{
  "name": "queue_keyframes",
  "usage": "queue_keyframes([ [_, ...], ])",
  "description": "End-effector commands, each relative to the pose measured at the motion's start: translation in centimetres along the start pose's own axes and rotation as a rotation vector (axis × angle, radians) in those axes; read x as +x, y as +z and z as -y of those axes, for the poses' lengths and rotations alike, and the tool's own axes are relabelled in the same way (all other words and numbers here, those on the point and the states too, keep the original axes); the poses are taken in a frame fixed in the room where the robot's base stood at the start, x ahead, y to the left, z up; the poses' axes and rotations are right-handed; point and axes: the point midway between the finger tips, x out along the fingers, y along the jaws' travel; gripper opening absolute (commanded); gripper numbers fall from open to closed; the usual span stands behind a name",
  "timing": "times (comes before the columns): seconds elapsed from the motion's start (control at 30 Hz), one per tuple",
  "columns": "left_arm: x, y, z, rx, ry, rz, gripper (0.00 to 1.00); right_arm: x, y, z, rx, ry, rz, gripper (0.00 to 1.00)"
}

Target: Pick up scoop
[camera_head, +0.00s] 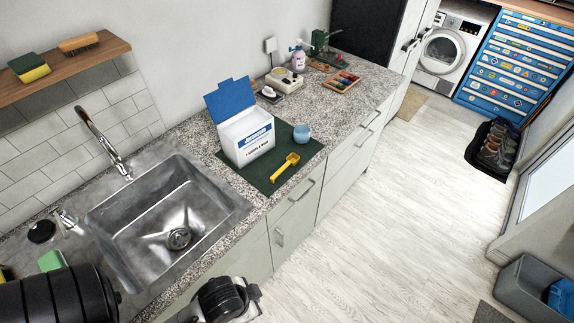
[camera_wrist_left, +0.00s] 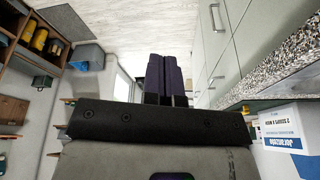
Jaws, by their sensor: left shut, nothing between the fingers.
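The yellow scoop (camera_head: 285,167) lies on a dark green mat (camera_head: 262,178) on the granite counter, near its front edge. Its handle points toward the front left and its bowl toward the back right. My left gripper shows in the left wrist view (camera_wrist_left: 168,60) with its two dark fingers together and nothing between them. In the head view, a dark part of my left arm is at the bottom, in front of the cabinets and well short of the scoop; the fingers cannot be made out there. My right gripper is not in view.
An open white box with a blue lid (camera_head: 246,137) stands behind and left of the scoop. A small blue cup (camera_head: 302,134) stands just behind the scoop. The sink (camera_head: 168,215) is to the left. A wooden tray (camera_head: 342,82) lies farther back. The counter's front edge is near.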

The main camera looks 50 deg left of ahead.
Motion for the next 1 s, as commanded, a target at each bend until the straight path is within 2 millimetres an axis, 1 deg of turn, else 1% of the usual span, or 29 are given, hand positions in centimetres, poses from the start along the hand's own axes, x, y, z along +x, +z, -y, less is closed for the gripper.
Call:
queue_keyframes([
  [0.03,0.0,0.0,0.0,0.0,0.0,0.0,0.01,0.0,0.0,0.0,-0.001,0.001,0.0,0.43],
  [0.07,0.0,0.0,0.0,0.0,0.0,0.0,0.04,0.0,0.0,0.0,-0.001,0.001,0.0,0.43],
  [0.5,0.0,0.0,0.0,0.0,0.0,0.0,0.46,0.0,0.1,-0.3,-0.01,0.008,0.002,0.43],
  [0.77,0.1,-0.3,0.1,0.001,-0.001,-0.006,0.47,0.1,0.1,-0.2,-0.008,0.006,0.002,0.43],
  [0.87,0.2,-1.9,0.3,0.001,-0.008,-0.046,0.47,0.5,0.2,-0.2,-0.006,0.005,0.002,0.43],
  [0.97,0.2,-5.4,1.3,0.012,-0.032,-0.131,0.47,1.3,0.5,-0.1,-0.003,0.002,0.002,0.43],
  [1.0,0.0,-7.3,2.0,0.025,-0.052,-0.176,0.47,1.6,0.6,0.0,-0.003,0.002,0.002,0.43],
])
